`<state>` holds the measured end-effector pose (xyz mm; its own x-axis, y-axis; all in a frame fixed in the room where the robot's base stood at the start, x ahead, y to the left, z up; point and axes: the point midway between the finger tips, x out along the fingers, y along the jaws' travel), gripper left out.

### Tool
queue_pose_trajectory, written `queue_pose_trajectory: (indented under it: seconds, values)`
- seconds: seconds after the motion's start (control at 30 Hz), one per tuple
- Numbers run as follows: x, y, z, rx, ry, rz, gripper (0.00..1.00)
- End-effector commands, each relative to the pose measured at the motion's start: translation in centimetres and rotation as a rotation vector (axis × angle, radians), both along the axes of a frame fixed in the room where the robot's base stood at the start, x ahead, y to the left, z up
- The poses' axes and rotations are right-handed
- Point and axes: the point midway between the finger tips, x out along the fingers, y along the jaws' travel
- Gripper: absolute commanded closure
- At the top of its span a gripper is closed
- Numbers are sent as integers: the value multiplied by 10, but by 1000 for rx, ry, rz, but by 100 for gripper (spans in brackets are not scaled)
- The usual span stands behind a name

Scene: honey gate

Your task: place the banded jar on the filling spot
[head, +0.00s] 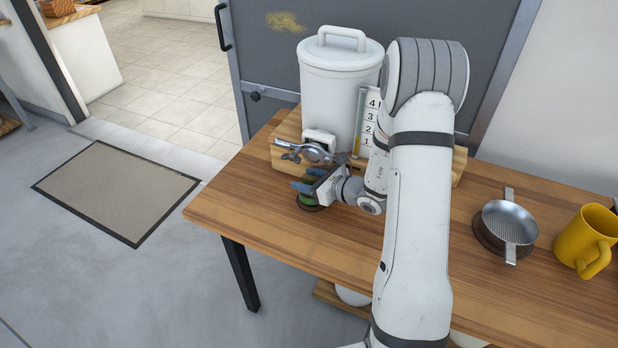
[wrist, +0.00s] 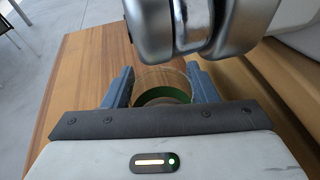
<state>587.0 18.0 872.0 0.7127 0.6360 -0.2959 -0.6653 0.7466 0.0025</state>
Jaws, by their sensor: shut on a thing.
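My gripper (head: 309,180) is shut on a clear glass jar with a green band (head: 307,198). The jar is low over the wooden table, just below the metal honey gate (head: 312,152) of the white bucket. In the wrist view the jar (wrist: 163,92) sits between the two blue-grey fingers, and the gate's metal (wrist: 190,25) is above and beyond it. A dark round edge shows beneath the jar in the head view; I cannot tell whether it is the filling spot or whether the jar touches it. My gripper hides much of the jar.
The lidded white bucket (head: 338,90) stands on a wooden stand (head: 285,155) beside a numbered strip (head: 367,121). A metal strainer (head: 509,223) and a yellow mug (head: 587,238) are at the right. The table's left end (head: 222,205) is clear.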

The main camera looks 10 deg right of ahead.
Motion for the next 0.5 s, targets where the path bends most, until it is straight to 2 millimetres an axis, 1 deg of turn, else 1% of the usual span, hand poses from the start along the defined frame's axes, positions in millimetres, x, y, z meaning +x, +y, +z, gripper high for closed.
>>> queue_pose_trajectory:
  seconds: [0.27, 0.3, 0.5]
  values:
    - [0, 0, -1, -1, -3, 1, 77]
    - [0, 0, -2, 0, -3, 2, 47]
    - [0, 0, -1, -1, -3, 2, 30]
